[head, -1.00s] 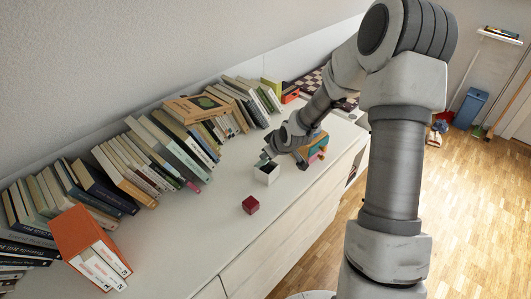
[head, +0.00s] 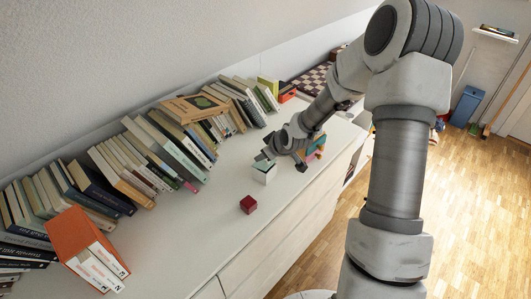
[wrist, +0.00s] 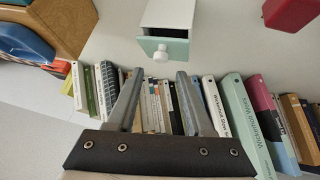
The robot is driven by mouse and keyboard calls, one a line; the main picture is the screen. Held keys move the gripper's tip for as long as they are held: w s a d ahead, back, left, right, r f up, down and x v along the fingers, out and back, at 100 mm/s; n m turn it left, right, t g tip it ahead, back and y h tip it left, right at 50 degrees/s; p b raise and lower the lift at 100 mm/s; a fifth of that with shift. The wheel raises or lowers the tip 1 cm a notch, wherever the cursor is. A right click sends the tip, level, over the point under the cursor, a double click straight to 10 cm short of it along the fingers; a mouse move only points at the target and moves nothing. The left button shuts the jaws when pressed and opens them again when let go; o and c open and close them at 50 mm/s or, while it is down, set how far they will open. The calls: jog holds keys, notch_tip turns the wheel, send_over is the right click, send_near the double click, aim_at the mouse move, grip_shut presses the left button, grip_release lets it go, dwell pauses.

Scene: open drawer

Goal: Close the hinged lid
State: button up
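A dark red cube (head: 248,204) lies in front of the box. A long row of books (head: 165,150) lines the wall.

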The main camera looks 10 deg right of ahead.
jog(key=p+v, duration=0.7)
jog(key=v, duration=1)
jog(key=shift+s, duration=0.2)
